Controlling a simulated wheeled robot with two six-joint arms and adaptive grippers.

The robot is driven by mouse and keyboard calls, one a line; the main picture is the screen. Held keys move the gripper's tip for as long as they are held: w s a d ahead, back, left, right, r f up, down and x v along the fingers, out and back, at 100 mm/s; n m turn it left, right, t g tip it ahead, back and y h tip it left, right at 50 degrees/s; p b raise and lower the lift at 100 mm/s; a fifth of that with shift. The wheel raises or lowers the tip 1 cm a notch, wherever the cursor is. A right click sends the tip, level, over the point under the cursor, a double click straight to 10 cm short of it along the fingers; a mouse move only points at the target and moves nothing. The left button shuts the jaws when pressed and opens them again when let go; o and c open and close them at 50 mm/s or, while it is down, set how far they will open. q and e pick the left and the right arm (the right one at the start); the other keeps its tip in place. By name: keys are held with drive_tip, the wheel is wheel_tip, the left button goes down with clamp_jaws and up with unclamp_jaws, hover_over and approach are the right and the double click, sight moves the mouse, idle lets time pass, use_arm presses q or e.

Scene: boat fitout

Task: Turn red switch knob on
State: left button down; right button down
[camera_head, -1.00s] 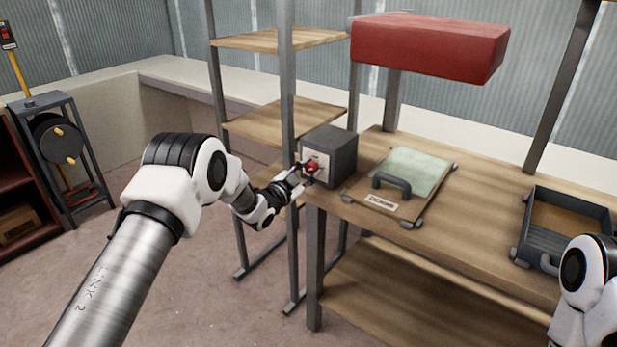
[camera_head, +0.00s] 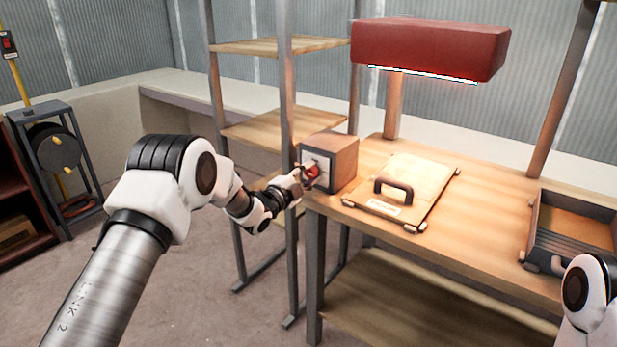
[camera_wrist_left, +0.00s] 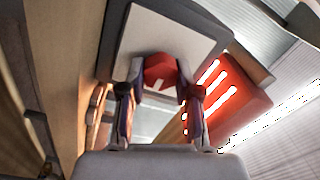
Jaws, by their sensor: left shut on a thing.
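The red switch knob (camera_head: 312,172) is on the pale front plate of a grey box (camera_head: 343,160) at the left end of the workbench. My left gripper (camera_head: 302,178) is at the knob, its fingers on either side of it. In the left wrist view the red knob (camera_wrist_left: 160,71) sits between the two fingertips (camera_wrist_left: 160,88), with a white mark on its face. The left gripper is shut on the knob. The red lamp (camera_head: 430,48) above the bench is lit along its lower edge; its bright strips also show in the left wrist view (camera_wrist_left: 236,90). My right gripper is out of view.
A board with a dark handle and label (camera_head: 425,172) lies on the workbench (camera_head: 480,190) right of the box. A grey tray (camera_head: 530,228) stands at the right. A shelf post (camera_head: 287,90) rises close to my left gripper.

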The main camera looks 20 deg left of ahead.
use_arm(q)
drive_tip(key=shift+f, duration=0.1)
drive_tip(key=c, duration=0.8)
unclamp_jaws()
drive_tip(key=shift+s, duration=0.1)
drive_tip(key=v, duration=1.1)
drive_tip(key=shift+s, duration=0.4)
drive_tip(key=shift+a, duration=0.15)
